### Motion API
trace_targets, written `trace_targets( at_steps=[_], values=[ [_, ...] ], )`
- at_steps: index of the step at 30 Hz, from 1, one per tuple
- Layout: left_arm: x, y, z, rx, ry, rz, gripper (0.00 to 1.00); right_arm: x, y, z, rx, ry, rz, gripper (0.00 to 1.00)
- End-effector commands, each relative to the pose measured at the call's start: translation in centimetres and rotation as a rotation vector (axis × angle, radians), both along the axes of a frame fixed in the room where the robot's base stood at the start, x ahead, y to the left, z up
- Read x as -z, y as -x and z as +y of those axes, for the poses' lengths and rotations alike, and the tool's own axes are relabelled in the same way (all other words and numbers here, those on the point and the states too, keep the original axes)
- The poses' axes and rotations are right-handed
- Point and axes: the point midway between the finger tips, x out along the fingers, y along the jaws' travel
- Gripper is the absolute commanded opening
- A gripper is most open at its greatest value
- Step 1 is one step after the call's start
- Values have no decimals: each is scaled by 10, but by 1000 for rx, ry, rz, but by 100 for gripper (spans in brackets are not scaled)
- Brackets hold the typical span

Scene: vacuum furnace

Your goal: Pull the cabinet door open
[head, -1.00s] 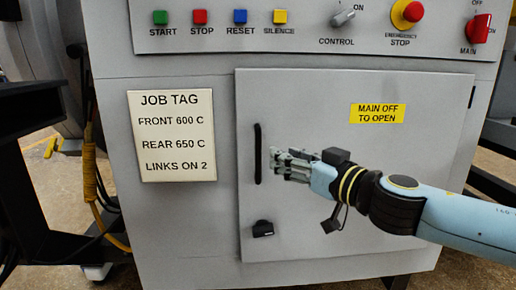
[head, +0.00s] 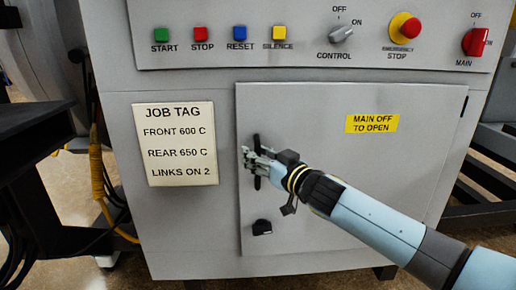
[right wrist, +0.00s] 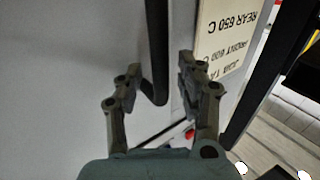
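The grey cabinet door (head: 340,200) is closed flush with the cabinet front, with a yellow "MAIN OFF TO OPEN" label (head: 372,123). Its black vertical bar handle (head: 257,183) is near the door's left edge, partly hidden by my fingers. In the right wrist view, the handle (right wrist: 157,45) runs between the two fingers of my right gripper (right wrist: 160,78), which are open with gaps beside the bar. My left gripper is not in view.
A black latch knob (head: 262,227) sits below the handle. A job tag (head: 181,145) is left of the door. Above are several buttons, the control knob (head: 341,34), the emergency stop (head: 404,27) and the red main switch (head: 477,41). A dark table (head: 35,130) stands at left.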

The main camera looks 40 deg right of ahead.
Motion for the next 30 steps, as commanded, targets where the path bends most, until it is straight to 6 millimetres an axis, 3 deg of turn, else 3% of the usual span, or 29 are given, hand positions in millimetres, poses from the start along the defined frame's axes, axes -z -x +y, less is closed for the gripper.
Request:
trace_targets(
  at_steps=[7, 16, 30],
  values=[
    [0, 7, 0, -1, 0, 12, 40, 1, -1, 0, 0, 0, 0, 38],
    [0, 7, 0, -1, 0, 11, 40, 0, 0, 0, 0, 0, 0, 0],
    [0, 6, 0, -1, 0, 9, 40, 0, 0, 0, 0, 0, 0, 0]
  ],
)
